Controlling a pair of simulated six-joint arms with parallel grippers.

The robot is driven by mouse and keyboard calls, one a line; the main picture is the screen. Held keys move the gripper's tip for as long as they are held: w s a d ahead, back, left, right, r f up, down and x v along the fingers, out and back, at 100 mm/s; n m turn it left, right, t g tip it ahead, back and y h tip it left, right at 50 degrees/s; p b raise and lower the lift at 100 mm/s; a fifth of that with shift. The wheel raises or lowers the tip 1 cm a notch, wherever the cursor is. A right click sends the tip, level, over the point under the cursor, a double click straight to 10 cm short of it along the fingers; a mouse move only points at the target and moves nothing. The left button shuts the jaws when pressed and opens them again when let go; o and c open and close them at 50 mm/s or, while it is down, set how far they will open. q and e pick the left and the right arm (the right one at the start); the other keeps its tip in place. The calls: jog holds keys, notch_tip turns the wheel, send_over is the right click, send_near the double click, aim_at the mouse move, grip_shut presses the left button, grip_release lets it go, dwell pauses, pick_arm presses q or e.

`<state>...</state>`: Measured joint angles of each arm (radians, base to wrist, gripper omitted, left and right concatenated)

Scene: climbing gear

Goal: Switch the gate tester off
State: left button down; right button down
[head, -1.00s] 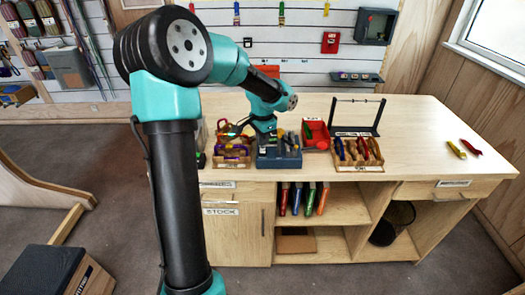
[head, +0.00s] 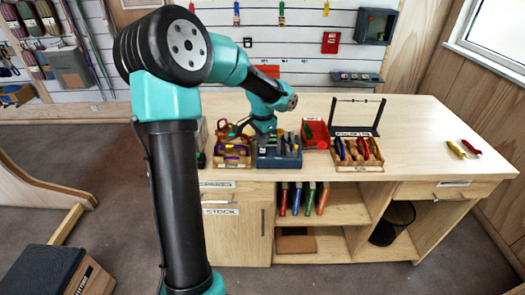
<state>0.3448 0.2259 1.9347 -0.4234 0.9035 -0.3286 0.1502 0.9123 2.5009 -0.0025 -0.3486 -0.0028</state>
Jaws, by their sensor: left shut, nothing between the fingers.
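A small blue-grey box (head: 279,161) with dark upright parts on top stands at the front of the wooden bench; it appears to be the gate tester. Its switch is too small to make out. My left gripper (head: 270,137) points down at the back left of this box, beneath the teal wrist. Its fingers are shut with nothing between them, and they are small and partly hidden, so I cannot tell whether they touch the box. My right gripper is not in view.
A tray of coloured gear (head: 232,163) stands left of the box. A red bin (head: 315,134) and a wooden tray of carabiners (head: 358,166) stand to its right, before a dark rack (head: 358,130). The bench's right part (head: 420,135) is mostly clear.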

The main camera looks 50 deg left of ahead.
aim_at(263, 151)
pick_arm(q)
jog(key=shift+f, duration=1.5)
dwell(1.1)
jog(key=shift+r, duration=3.55)
jog(key=shift+w, duration=0.1)
